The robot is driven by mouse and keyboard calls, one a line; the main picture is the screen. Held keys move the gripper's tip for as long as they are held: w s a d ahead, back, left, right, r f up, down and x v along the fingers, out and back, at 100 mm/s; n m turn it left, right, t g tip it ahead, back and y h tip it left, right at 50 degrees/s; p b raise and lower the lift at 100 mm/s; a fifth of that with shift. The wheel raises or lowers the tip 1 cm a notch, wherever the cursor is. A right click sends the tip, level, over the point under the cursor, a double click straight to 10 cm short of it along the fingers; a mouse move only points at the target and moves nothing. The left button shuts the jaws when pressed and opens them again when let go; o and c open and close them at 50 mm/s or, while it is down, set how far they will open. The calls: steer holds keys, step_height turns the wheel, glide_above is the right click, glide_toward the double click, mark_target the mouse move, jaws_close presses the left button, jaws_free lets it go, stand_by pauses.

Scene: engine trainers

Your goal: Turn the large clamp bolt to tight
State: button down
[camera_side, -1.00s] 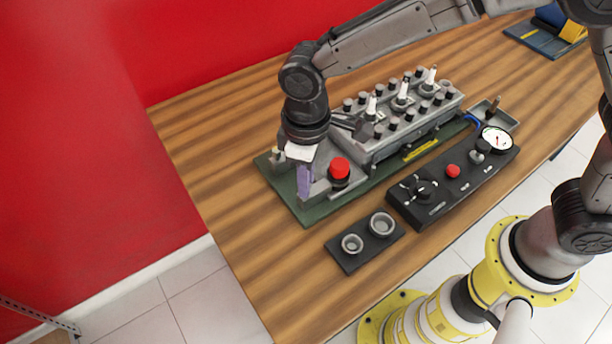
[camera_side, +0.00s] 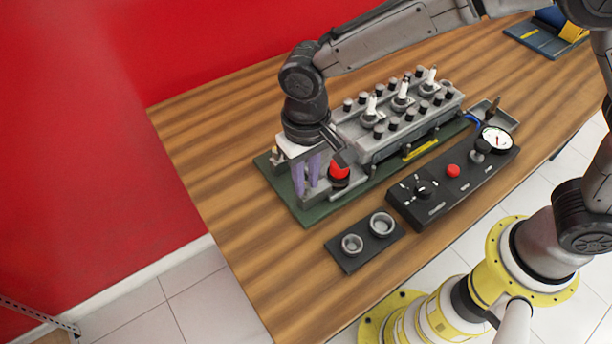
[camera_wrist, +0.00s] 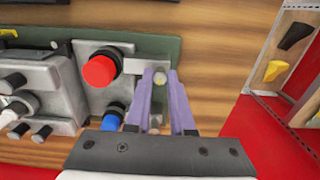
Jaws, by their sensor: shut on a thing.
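The engine trainer (camera_side: 375,140) is a grey block on a green base plate (camera_side: 292,205). My gripper (camera_side: 306,190) points down at its left end, beside a red-capped knob (camera_side: 340,168). In the side view, the fingers and wrist hide the bolt. No tight mark is readable.
In the wrist view, the red cap (camera_wrist: 99,71) and a blue knob (camera_wrist: 114,112) lie close to the left of the fingers. A black control panel (camera_side: 440,192) and a tray with two round cups (camera_side: 353,258) stand in front. The table's left part is clear.

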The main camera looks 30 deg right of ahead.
mark_target(306, 185)
steer(key=shift+r, duration=0.1)
stand_by(0.4)
steer(key=c, duration=0.8)
jaws_free()
step_height(306, 185, up, 14)
steer(key=shift+f, duration=0.15)
